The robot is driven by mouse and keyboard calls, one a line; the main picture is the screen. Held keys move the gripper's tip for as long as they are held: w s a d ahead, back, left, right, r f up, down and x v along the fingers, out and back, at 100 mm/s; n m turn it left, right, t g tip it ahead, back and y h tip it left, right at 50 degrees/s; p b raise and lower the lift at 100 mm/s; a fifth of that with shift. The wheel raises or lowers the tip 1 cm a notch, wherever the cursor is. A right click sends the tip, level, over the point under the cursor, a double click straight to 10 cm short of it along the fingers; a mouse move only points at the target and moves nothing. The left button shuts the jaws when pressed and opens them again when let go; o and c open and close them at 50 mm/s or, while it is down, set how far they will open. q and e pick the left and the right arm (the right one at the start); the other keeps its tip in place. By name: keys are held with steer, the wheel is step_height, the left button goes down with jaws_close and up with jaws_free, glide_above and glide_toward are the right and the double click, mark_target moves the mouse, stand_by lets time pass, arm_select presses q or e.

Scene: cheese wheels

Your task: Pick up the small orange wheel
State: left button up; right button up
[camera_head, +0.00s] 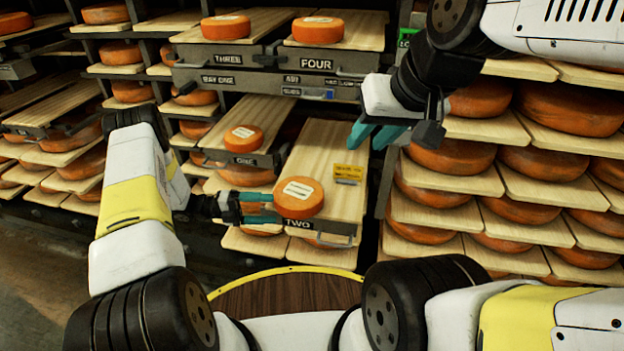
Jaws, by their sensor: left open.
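An orange wheel with a pale label (311,207) lies flat on the front of the pulled-out board marked TWO (325,150). A similar small orange wheel (243,146) lies on the board marked ONE, further back and left. Which of these is the smaller I cannot tell surely. My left gripper (275,207) is open, with its teal fingers pointing right at the left side of the wheel on TWO. Whether they touch it I cannot tell. My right gripper (373,137) is open and empty, above the right edge of board TWO.
A small yellow block (349,174) lies on board TWO, right of the wheel. Orange wheels sit on boards THREE (226,27) and FOUR (318,30) above. Racks of large wheels (455,157) stand close on the right. A round brown tabletop with yellow rim (285,294) is in front.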

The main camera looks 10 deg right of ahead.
mark_target(295, 210)
arm_select(q)
steer(key=d, duration=0.5)
steer(key=s+d, duration=0.1)
steer(key=d, duration=0.2)
steer(key=shift+s+d, duration=0.1)
steer(key=shift+d, duration=0.2)
steer(key=shift+c, duration=0.3)
jaws_close()
